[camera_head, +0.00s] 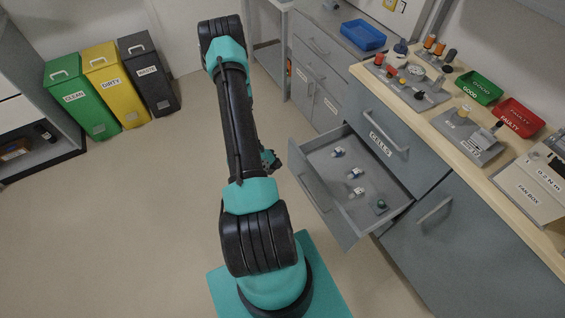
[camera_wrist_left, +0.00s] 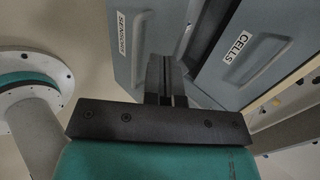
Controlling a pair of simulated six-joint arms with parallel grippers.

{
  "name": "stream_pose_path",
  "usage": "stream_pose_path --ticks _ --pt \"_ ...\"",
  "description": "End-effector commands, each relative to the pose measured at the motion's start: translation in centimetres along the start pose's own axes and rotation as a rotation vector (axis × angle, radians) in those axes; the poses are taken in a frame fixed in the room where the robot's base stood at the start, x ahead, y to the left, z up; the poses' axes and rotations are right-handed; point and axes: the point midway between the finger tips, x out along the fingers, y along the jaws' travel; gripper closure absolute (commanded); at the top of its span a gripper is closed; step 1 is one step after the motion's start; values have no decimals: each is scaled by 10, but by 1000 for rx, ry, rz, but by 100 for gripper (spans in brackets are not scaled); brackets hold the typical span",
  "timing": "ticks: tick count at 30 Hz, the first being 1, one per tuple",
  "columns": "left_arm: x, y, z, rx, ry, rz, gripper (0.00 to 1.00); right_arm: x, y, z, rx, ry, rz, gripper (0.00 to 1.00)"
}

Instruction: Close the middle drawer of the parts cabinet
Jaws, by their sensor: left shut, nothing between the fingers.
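The parts cabinet is grey, with a shut upper drawer labelled CELLS (camera_head: 385,135). The drawer below it stands pulled out; its front (camera_head: 318,205) faces left and several small parts lie inside. In the left wrist view a front labelled SENSORS (camera_wrist_left: 124,50) stands out beside the CELLS drawer (camera_wrist_left: 240,55). My left gripper (camera_wrist_left: 166,72) is shut and empty, its fingertips close to the SENSORS front; I cannot tell whether they touch. In the head view my left gripper (camera_head: 269,159) is mostly hidden behind my arm, left of the open drawer.
A cabinet door with a handle (camera_head: 435,211) lies below the drawers. The wooden worktop (camera_head: 440,118) holds a green GOOD tray (camera_head: 478,87), a red FAULTY tray (camera_head: 518,117) and fixtures. Green, yellow and dark bins (camera_head: 103,92) stand far left. The floor between is clear.

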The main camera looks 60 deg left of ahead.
Motion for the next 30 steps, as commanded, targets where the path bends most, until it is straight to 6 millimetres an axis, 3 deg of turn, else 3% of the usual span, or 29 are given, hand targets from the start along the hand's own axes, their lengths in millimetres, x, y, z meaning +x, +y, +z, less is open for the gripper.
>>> stream_pose_path --ticks 17,22,30 --pt "94 -1 -1 2 3 -1 100 0 0 0 0 0 0 57" --pt "109 -20 -1 4 2 -3 100 0 0 0 0 0 0 57" --pt "118 -28 0 0 1 0 100 0 0 0 0 0 0 57"
